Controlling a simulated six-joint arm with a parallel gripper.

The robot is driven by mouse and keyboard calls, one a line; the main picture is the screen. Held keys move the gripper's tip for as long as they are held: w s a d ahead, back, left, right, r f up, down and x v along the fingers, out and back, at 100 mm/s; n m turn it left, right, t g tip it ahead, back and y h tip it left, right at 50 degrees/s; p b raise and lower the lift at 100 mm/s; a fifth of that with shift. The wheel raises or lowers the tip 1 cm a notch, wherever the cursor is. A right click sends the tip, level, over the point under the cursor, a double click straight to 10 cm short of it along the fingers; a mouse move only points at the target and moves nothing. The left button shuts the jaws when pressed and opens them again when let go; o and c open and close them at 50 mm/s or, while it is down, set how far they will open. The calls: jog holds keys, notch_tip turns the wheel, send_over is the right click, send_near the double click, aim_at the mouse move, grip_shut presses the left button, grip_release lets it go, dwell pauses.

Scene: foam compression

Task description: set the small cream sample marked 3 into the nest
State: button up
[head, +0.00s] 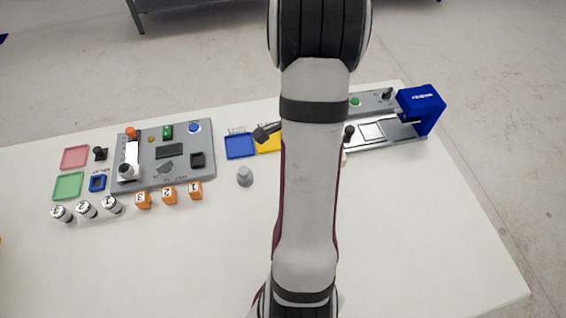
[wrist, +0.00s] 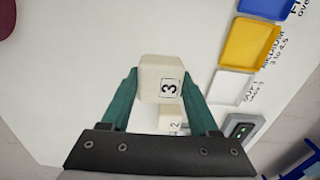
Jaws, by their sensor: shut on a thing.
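The small cream sample marked 3 (wrist: 152,88) is held between the green fingers of my gripper (wrist: 161,76) in the wrist view, its number facing the camera. My gripper is shut on it. My arm covers the sample and most of the gripper in the head view.
Another cream sample marked 2 (wrist: 173,124) sits below the held one. Blue (head: 239,146), yellow (wrist: 249,44) and white (wrist: 233,87) trays line the table. A grey cone-like weight (head: 244,176), several orange blocks and white cylinders stand left. The front table is clear.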

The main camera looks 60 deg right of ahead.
jog(key=s+d+r, duration=0.1)
jog(key=s+r, duration=0.4)
jog(key=s, duration=0.3)
send_near(371, 131)
jog(key=shift+a+f, duration=0.1)
jog(key=shift+f, duration=2.6)
jog(key=shift+f, duration=0.5)
jog(key=o, duration=1.4)
